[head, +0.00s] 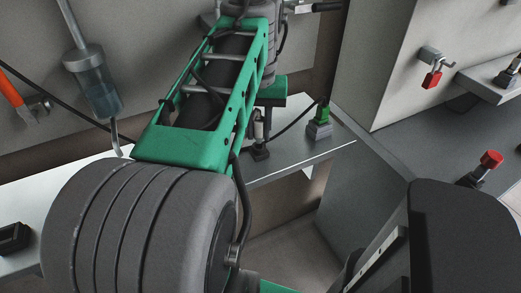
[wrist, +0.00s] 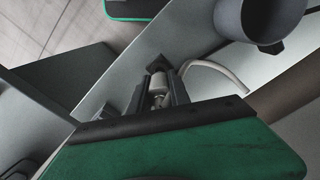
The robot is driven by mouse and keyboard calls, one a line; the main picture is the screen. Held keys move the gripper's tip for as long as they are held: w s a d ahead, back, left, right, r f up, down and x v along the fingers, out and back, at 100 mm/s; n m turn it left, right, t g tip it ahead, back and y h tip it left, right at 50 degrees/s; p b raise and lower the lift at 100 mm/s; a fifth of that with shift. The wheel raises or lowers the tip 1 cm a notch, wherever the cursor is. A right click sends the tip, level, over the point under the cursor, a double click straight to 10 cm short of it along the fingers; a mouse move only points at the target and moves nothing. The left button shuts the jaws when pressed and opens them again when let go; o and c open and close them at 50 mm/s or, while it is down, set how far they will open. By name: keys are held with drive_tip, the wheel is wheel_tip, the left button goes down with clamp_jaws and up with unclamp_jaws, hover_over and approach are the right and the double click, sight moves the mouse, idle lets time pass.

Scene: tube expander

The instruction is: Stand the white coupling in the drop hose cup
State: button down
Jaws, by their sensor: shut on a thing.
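My gripper (wrist: 159,92) is shut on the white coupling (wrist: 158,85), a short pale cylinder between its two dark fingers. In the head view my gripper (head: 258,132) is small, below the green arm link and just above the bench. A small dark square block (wrist: 156,63) lies just beyond the fingertips in the wrist view; it looks like the drop hose cup. It seems to be the dark base (head: 260,152) under the gripper in the head view. I cannot tell whether the coupling touches it. A pale curved hose (wrist: 215,69) runs beside the fingers.
A translucent cylinder (head: 98,88) hangs on the left. A red padlock (head: 431,79) and a red-capped knob (head: 489,162) are at right. The bench (head: 290,160) between has bare room.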

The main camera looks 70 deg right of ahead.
sight(258, 117)
drive_tip(key=shift+f+b, duration=0.8)
drive_tip(key=shift+f, duration=0.4)
idle(0.5)
drive_tip(key=c, duration=1.1)
unclamp_jaws()
drive_tip(key=shift+c, duration=0.2)
wheel_tip(258, 117, up, 9)
drive_tip(key=p, duration=0.8)
